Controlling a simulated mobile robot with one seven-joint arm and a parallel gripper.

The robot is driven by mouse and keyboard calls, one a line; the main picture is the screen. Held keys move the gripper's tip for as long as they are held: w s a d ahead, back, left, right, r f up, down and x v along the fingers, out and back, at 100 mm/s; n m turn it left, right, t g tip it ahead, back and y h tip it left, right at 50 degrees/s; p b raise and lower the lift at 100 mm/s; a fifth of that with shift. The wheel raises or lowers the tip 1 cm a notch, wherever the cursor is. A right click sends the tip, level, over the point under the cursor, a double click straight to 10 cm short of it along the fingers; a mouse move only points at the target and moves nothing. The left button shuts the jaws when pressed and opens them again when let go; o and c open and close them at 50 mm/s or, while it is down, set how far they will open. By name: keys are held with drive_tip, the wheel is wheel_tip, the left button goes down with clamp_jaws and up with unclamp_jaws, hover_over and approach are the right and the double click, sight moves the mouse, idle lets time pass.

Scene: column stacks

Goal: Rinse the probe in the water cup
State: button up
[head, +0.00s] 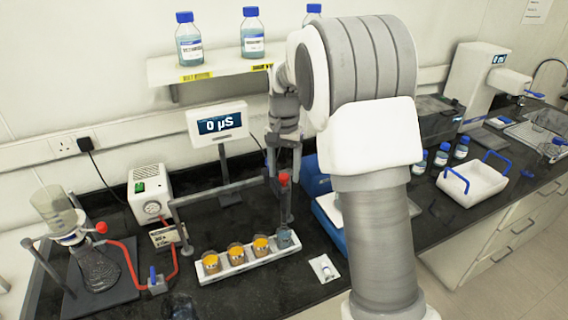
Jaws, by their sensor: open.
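The probe (284,180) shows as a slim upright piece with a red top. Its lower part runs down toward a bluish cup (284,240), which looks like the water cup, at the right end of a white rack (236,268). Whether the tip is inside the cup is too small to tell. My gripper (284,155) points down just above the red top, with its jaws open. I cannot tell whether a finger touches the probe. A meter (218,123) behind reads 0 µS.
Several amber-filled cups (236,253) sit in the rack left of the bluish cup. A flask stand (95,265) with red tubing is at the left. My arm hides part of a blue-and-white device (327,225).

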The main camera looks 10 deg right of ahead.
wheel_tip(320, 180, up, 17)
drive_tip(key=shift+r, duration=0.2)
idle(0.5)
drive_tip(key=s+n+t+b, duration=0.2)
drive_tip(key=s+n+t, duration=0.1)
drive_tip(key=s, duration=1.2)
drive_tip(key=s+f+n+t, duration=0.2)
drive_tip(key=s+f, duration=0.7)
drive_tip(key=s, duration=0.5)
drive_tip(key=shift+s+f+n+t+b, duration=0.25)
drive_tip(key=shift+n+b, duration=0.2)
drive_tip(key=shift+n, duration=0.45)
